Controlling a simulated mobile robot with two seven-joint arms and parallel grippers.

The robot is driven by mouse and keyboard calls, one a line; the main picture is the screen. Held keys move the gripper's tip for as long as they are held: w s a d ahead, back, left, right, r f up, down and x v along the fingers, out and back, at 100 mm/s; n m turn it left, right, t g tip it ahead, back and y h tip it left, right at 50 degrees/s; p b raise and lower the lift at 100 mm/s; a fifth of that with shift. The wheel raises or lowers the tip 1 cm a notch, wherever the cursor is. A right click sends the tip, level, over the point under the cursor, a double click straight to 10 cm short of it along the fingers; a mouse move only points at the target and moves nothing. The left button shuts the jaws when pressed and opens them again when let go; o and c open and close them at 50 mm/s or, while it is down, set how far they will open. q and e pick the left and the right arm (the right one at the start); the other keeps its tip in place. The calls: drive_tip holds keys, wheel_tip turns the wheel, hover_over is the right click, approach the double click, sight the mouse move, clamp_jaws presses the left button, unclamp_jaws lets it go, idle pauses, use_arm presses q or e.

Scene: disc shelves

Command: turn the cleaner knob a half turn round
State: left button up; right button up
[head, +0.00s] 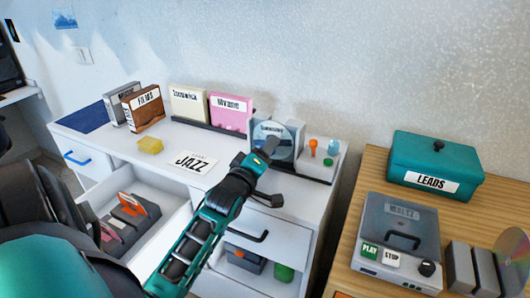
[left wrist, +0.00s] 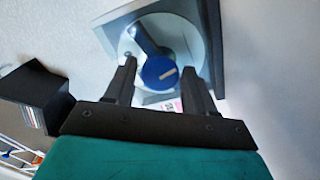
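The disc cleaner (head: 291,138) is a grey unit with a round pale disc face, standing upright at the back of the white cabinet. In the left wrist view, its round blue knob (left wrist: 158,73) with a pale bar mark sits at the lower part of the disc (left wrist: 183,34). A dark arm runs up-left from the knob. My left gripper (head: 272,172) reaches toward the cleaner. In the left wrist view, its fingers (left wrist: 160,80) are open, one on each side of the knob, with gaps showing. The knob is not clear in the head view. My right gripper is not in view.
The JAZZ card (head: 192,162) and a yellow block (head: 150,145) lie on the cabinet top. A pink box (head: 231,112) stands left of the cleaner. Small orange and blue items (head: 313,147) stand close on its right. An open drawer (head: 152,188) juts out below.

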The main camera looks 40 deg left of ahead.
use_arm(q)
drive_tip(key=c, duration=0.7)
drive_tip(key=shift+r+m+p, duration=0.2)
drive_tip(key=shift+m+p, duration=0.4)
drive_tip(key=shift+p, duration=0.25)
drive_tip(key=shift+c, duration=0.2)
drive_tip(key=shift+f+m+p, duration=0.15)
drive_tip(key=shift+m+p, duration=0.35)
drive_tip(key=shift+m, duration=0.4)
drive_tip(key=o, duration=1.1)
drive_tip(key=shift+c, duration=0.2)
drive_tip(key=v, duration=1.3)
